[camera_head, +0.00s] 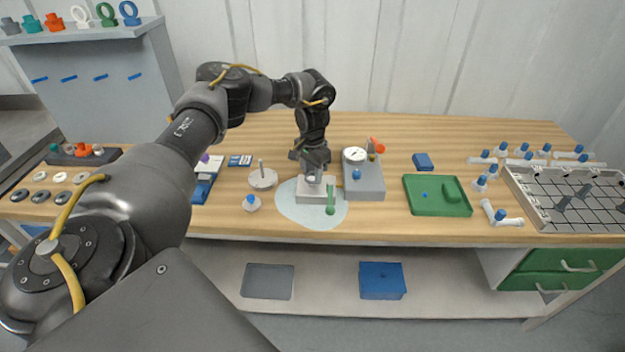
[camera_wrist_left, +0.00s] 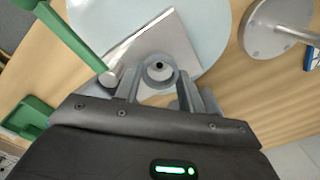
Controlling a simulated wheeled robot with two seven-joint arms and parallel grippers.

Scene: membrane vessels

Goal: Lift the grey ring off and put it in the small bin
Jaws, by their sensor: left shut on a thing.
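My left gripper (camera_head: 313,172) points down over a pale block (camera_head: 316,196) on a light blue round mat (camera_head: 297,214). In the left wrist view the gripper (camera_wrist_left: 160,84) is shut on the grey ring (camera_wrist_left: 158,82), a small round piece with a dark centre between the fingers. The block (camera_wrist_left: 158,40) lies just beyond it, and I cannot tell whether the ring is clear of it. I cannot tell which container is the small bin. My right gripper is out of view.
A grey box with a gauge (camera_head: 364,180) stands close right of the block. A green tray (camera_head: 438,207) is further right. A white disc stand (camera_head: 263,179) and a small white dish (camera_head: 251,205) are left. A grey tray (camera_head: 267,281) and blue box (camera_head: 382,281) sit on the lower shelf.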

